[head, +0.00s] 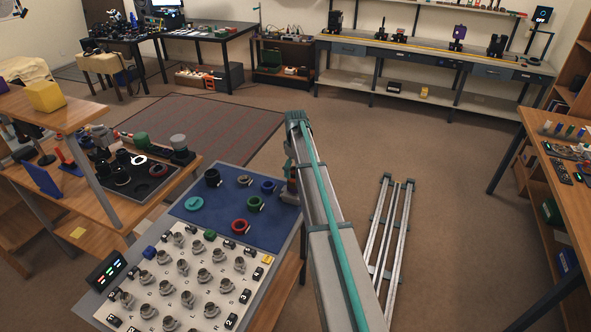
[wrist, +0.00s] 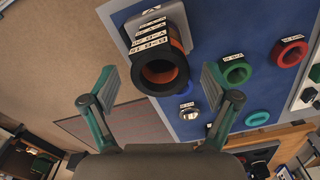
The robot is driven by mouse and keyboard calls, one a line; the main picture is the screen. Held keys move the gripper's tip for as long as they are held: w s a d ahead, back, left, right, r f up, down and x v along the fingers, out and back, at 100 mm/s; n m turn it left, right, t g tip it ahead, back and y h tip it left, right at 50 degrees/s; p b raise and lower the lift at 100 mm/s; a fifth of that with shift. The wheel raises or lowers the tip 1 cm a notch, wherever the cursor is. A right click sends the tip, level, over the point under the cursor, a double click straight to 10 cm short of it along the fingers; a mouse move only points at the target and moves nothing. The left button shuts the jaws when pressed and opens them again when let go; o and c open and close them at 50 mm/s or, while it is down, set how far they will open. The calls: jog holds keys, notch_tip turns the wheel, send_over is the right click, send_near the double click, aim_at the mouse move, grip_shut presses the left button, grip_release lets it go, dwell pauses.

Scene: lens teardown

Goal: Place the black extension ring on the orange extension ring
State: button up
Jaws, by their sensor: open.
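A stack of rings stands upright on a grey plate at the edge of the blue mat, seen from above in the wrist view. The black extension ring (wrist: 161,82) is its uppermost part, nearest the camera. The orange extension ring (wrist: 176,39) shows just behind it; the two look in line and touching, though the seam is partly hidden. My gripper (wrist: 161,86) is open, with one finger on each side of the black ring and clear gaps between. In the head view the stack (head: 292,187) is mostly hidden behind my arm.
A white panel (head: 168,252) with several metal fittings lies in front.

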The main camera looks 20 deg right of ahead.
aim_at(295, 171)
notch_tip(295, 171, up, 12)
jog(key=b, duration=0.4)
jog(key=shift+r, duration=0.2)
dwell(0.4)
